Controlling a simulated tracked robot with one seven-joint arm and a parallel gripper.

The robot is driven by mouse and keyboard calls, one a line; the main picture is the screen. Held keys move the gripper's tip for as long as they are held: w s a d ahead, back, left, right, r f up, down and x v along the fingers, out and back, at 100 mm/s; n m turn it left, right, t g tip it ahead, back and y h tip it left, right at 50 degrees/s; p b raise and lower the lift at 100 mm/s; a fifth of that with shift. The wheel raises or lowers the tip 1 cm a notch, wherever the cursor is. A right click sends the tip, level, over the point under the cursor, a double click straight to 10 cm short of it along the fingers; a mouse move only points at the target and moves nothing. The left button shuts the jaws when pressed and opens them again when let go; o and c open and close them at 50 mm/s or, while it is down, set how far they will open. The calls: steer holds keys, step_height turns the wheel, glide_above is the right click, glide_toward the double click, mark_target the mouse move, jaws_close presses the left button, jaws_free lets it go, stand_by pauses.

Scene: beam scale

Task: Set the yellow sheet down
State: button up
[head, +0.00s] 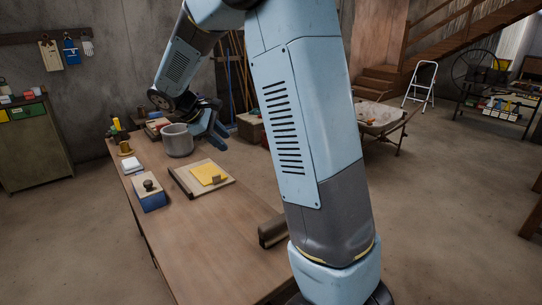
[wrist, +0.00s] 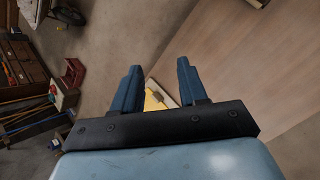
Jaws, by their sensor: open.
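The yellow sheet (head: 206,172) lies flat on a pale board (head: 187,181) on the wooden table in the head view. A small brown block (head: 217,181) stands at its front edge. My gripper (head: 214,132) is open beyond the sheet, near the table's right edge, apart from the sheet. In the wrist view the two blue fingers of my gripper (wrist: 159,68) are spread with nothing held between their tips. A yellow patch (wrist: 152,101), probably the sheet, shows low between them, partly hidden by the gripper body.
A grey pot (head: 177,141) stands just left of my gripper. A blue-based box with a dark knob (head: 149,194) and a white stack (head: 132,166) sit along the left edge. The near part of the table (head: 200,240) is mostly clear, with a dark block (head: 271,232) at right.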

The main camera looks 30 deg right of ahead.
steer(key=s+r+m+t+y, duration=0.2)
steer(key=s+r+m+y, duration=0.1)
steer(key=s, duration=1.2)
steer(key=s+d+r+m+t+y, duration=0.1)
steer(key=s+r+m+t+y, duration=0.2)
steer(key=s+m, duration=0.4)
steer(key=s+r+y, duration=0.1)
steer(key=s+r, duration=0.1)
steer(key=s, duration=0.6)
steer(key=shift+s+m+y, duration=0.25)
steer(key=shift+m+y, duration=0.05)
steer(key=shift+m, duration=0.1)
